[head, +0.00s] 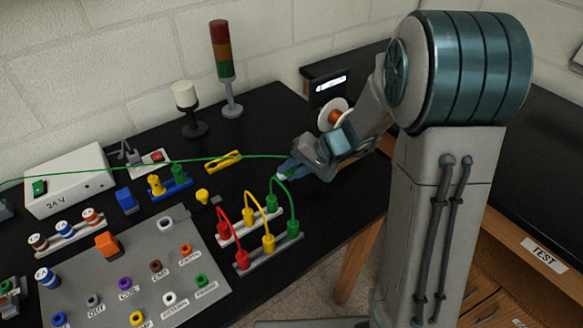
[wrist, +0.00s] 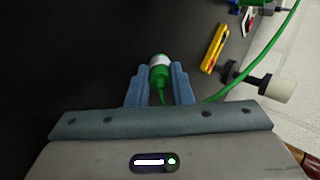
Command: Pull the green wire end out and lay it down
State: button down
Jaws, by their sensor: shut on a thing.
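My gripper (head: 288,168) is over the back right part of the black table in the head view. It is shut on the green wire end (wrist: 159,72), a green plug with a white band, which sits between the blue fingers in the wrist view. No socket shows around the plug's free end there; black table lies behind it. How high it is above the table I cannot tell. The green wire (head: 150,162) runs left from my gripper across the table, past the 24 V box, to the picture's left edge. It also shows curving up right in the wrist view (wrist: 262,58).
Red, yellow and green leads (head: 240,228) arch between two socket strips just below my gripper. A yellow piece (head: 224,161) lies beside the wire. A signal tower (head: 222,60), a white lamp (head: 185,95) and a copper spool (head: 335,118) stand behind. A grey panel (head: 110,270) fills the front left.

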jog(key=shift+f, duration=0.15)
jog(key=c, duration=1.2)
grip_release()
jog(key=shift+s, duration=0.1)
jog(key=v, duration=1.4)
jog(key=shift+b, duration=0.35)
jog(key=shift+a, duration=0.15)
